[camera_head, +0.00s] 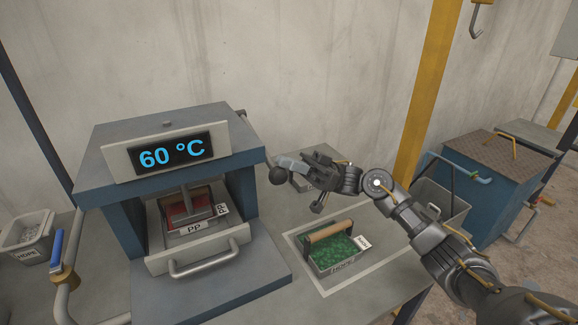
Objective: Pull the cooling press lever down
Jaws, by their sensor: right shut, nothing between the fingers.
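The cooling press (170,130) stands at the left with a display reading 60 °C. Its lever is at the right side of the housing, with a dark round knob (277,175) hanging down beside it. Part of the lever's arm is hidden behind the housing and my gripper. My right gripper (284,163) reaches in from the right and is shut, its fingertips right at the top of the knob. I cannot tell whether they touch it. Under the press head sits a tray labelled PP (194,228) with red material. My left gripper is not in view.
A tray of green granules (345,252) with a wooden-looking roller lies in a marked square on the bench. A grey bin (27,240) and a blue-handled pipe (57,248) are at the left. A blue cabinet stands at right.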

